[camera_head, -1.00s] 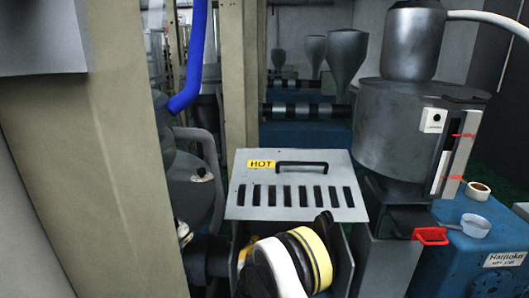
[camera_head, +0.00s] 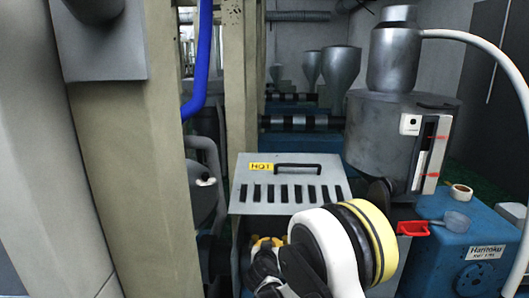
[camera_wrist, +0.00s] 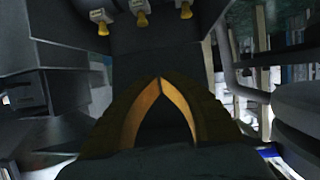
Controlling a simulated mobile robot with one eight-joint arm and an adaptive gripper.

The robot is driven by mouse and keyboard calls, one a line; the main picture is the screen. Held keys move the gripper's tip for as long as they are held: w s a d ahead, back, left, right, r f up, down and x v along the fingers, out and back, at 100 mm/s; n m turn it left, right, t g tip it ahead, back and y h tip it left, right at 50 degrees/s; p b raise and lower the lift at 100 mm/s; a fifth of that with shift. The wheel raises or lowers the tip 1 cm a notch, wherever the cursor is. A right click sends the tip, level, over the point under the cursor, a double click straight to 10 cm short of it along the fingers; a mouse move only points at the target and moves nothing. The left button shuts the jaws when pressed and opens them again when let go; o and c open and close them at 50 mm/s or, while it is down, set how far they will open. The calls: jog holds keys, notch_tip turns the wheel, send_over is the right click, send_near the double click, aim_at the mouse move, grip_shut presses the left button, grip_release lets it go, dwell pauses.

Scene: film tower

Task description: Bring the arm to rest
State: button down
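My arm, with a white link and a yellow-and-black banded joint, rises in the lower middle of the head view, in front of the grey slotted cover. My gripper (camera_wrist: 160,80) shows in the wrist view as two dark fingers with orange inner faces. Their tips meet in a point, with a dark gap lower down and nothing seen held. In the head view, a small orange-and-black part at the arm's end, low in front of the cover, seems to be the gripper, partly hidden.
The grey slotted cover (camera_head: 240,202) carries a HOT label and black handle. A hopper (camera_head: 375,140) stands on a blue machine (camera_head: 440,265) with a red-handled slide (camera_head: 412,229), scoop (camera_head: 457,221) and tape roll (camera_head: 461,192). Beige posts (camera_head: 130,180) stand left. Three brass fittings (camera_wrist: 140,18) hang above the gripper.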

jog(key=s+d+r+g, duration=0.3)
jog(key=s+d+r, duration=1)
jog(key=s+r, duration=0.2)
jog(key=s+d+g, duration=0.1)
jog(key=s+d, duration=0.1)
jog(key=s, duration=1.1)
jog(key=s+d+n+g+y, duration=0.1)
jog(key=s+d+g, duration=0.1)
jog(key=s, duration=1.1)
jog(key=shift+s+f+g+y, duration=0.25)
jog(key=shift+f+g+y, duration=0.05)
jog(key=shift+f, duration=0.1)
